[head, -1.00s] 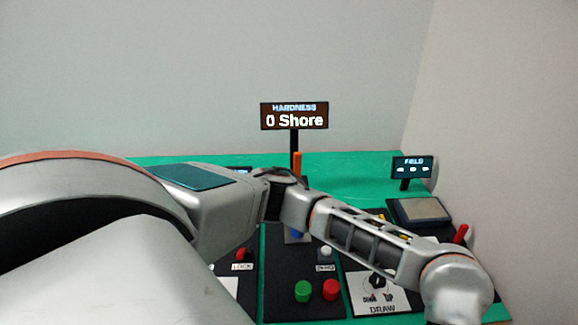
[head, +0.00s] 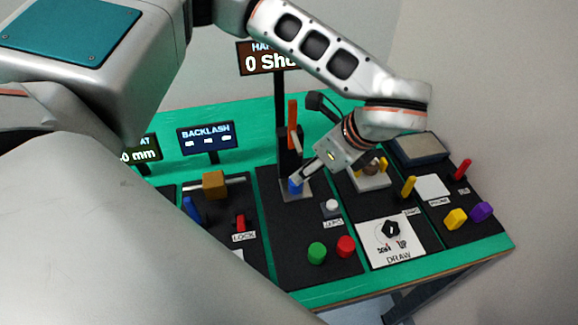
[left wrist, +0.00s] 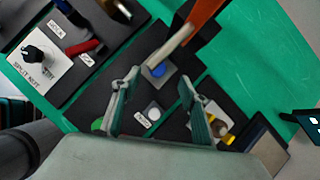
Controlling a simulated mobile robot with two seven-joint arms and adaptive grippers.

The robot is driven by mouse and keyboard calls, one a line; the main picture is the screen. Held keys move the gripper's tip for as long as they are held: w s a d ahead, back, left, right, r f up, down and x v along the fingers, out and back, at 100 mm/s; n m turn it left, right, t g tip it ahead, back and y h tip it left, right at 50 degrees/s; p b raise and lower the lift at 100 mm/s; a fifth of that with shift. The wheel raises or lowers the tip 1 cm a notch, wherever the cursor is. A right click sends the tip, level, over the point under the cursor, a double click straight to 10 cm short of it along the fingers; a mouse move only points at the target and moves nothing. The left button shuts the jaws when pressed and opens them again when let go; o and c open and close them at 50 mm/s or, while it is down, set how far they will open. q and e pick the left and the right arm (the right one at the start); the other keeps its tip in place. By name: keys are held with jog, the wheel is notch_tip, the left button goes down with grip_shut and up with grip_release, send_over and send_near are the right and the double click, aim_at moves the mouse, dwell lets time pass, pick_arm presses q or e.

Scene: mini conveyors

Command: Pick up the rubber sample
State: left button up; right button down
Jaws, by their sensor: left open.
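A small blue piece (head: 295,187), likely the rubber sample, sits on a grey plate below the orange-handled hardness tester (head: 292,125). In the left wrist view the blue piece (left wrist: 158,70) shows as a disc on its plate, partly covered by the tester's pale arm. My left gripper (head: 303,176) is right by the blue piece in the head view and partly hides it. In the left wrist view the left gripper (left wrist: 158,88) is open, with its two fingers apart and the blue piece ahead between them; nothing is held. My right gripper is not in view.
The hardness display (head: 268,60) stands on a post behind the tester. A white button (head: 332,206), a green knob (head: 317,252) and a red knob (head: 346,245) are in front. The draw dial (head: 391,228) and a yellow lever (head: 408,186) lie to the right. Green table surface is free behind.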

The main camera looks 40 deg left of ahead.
pick_arm(q)
jog(key=x, duration=0.7)
jog(key=shift+s+d+f+p, duration=0.15)
jog(key=shift+s+f+p, duration=0.15)
jog(key=shift+f+p, duration=0.1)
jog(key=c, duration=1.2)
jog(key=shift+w+r, duration=0.1)
